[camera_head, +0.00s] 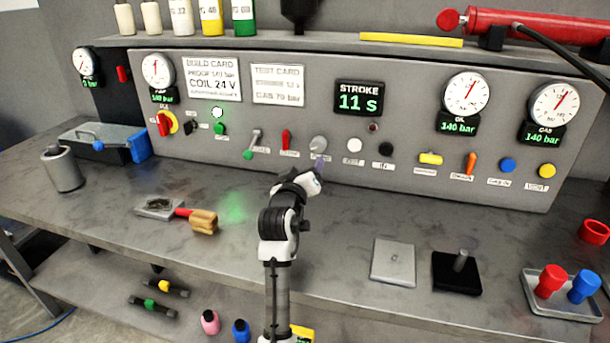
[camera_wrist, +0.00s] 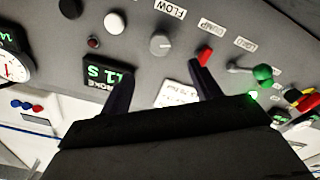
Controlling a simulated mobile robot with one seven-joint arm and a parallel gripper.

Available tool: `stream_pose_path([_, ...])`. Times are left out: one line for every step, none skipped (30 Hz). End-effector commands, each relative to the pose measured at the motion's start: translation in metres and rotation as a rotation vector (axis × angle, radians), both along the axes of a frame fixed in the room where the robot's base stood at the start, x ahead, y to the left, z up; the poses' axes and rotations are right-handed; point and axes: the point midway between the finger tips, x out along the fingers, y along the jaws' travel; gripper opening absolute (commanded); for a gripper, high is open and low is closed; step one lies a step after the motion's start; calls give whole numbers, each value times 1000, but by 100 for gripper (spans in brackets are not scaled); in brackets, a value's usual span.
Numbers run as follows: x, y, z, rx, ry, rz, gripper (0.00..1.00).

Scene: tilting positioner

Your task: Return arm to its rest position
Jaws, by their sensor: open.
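My arm reaches up over the bench in the head view, with my gripper (camera_head: 318,168) close to the control panel (camera_head: 215,118), just below the grey flow knob (camera_head: 318,144). In the wrist view my gripper (camera_wrist: 161,84) has its two dark fingers spread, with nothing between them. The flow knob (camera_wrist: 160,44) is in front of them and looks apart from both. The right finger's tip appears near the red dump lever (camera_wrist: 205,55), but I cannot tell the gap. The fingers are small and partly hidden in the head view.
The stroke display (camera_head: 359,98) reads 11 s. A green-tipped load lever (camera_head: 252,144) stands left of the red lever (camera_head: 286,139).

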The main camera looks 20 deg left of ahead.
Motion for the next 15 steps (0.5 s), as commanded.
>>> stream_pose_path([-3, 0, 0, 0, -1, 1, 63])
stream_pose_path([-4, 0, 0, 0, -1, 1, 63])
stream_pose_path([-4, 0, 0, 0, -1, 1, 63])
stream_pose_path([-5, 0, 0, 0, -1, 1, 63])
stream_pose_path([-5, 0, 0, 0, -1, 1, 63])
stream_pose_path([-5, 0, 1, 0, -1, 1, 63])
stream_pose_path([-5, 0, 1, 0, -1, 1, 63])
stream_pose_path([-5, 0, 1, 0, -1, 1, 63])
stream_pose_path([-5, 0, 1, 0, -1, 1, 63])
stream_pose_path([-5, 0, 1, 0, -1, 1, 63])
stream_pose_path([-5, 0, 1, 0, -1, 1, 63])
stream_pose_path([-5, 0, 1, 0, -1, 1, 63])
stream_pose_path([-6, 2, 3, 3, -9, 7, 63])
stream_pose_path([-8, 6, 7, 8, -20, 15, 63])
stream_pose_path([-12, 12, 15, 17, -43, 33, 63])
